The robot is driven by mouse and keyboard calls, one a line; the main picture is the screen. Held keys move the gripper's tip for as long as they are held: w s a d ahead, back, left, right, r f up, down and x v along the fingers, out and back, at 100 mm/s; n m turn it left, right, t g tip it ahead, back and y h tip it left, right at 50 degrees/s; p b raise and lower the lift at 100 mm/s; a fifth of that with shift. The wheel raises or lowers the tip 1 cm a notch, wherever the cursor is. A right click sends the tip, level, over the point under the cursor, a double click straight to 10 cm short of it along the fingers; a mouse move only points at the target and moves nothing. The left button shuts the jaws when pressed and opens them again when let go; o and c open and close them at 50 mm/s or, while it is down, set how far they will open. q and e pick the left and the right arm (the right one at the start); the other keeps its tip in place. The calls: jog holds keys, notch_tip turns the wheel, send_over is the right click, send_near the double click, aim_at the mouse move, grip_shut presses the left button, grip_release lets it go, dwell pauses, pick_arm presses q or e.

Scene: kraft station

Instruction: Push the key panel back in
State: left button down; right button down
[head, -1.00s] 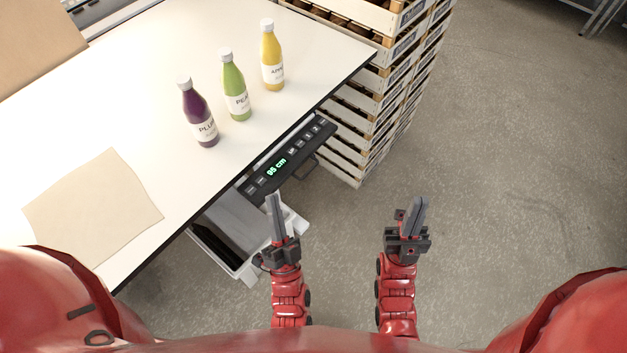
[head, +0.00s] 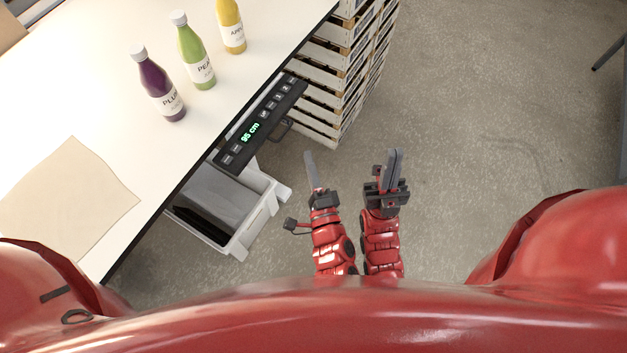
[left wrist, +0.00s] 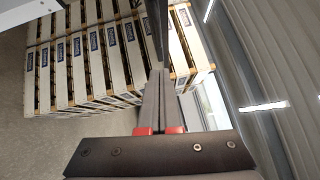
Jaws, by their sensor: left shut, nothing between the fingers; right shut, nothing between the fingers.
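The key panel (head: 262,122) is a dark strip with several buttons and a green "95 cm" display. It sticks out from under the front edge of the white table (head: 95,100) in the head view. My left gripper (head: 308,158) is shut and empty, apart from the panel, to its lower right in the picture. My right gripper (head: 392,156) is shut and empty, farther right over the floor. In the left wrist view the left fingers (left wrist: 162,80) are closed together, and a dark edge at the top beside them cannot be made out clearly.
Plum (head: 158,88), pear (head: 196,55) and apple (head: 231,25) bottles stand on the table near a brown paper sheet (head: 70,190). A grey-white bin (head: 250,222) stands below the panel. Stacked crates (head: 335,85) rise behind it.

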aim_at(261, 129)
pick_arm(q)
jog(key=shift+w+a+r+b, duration=0.25)
jog(key=shift+w+a+b, duration=0.2)
jog(key=shift+w+a, duration=0.6)
jog(key=shift+w+a+r+b, duration=0.25)
jog(key=shift+w+a+b, duration=0.2)
jog(key=shift+w+a, duration=0.55)
jog(key=shift+w+d, duration=0.2)
jog(key=w+a, duration=0.1)
jog(key=a, duration=0.1)
jog(key=w+a+b, duration=0.1)
jog(key=w+a, duration=0.3)
jog(key=a, duration=0.1)
jog(key=shift+w, duration=0.1)
jog(key=shift+w+a, duration=0.1)
jog(key=shift+a, duration=0.1)
jog(key=shift+r, duration=0.15)
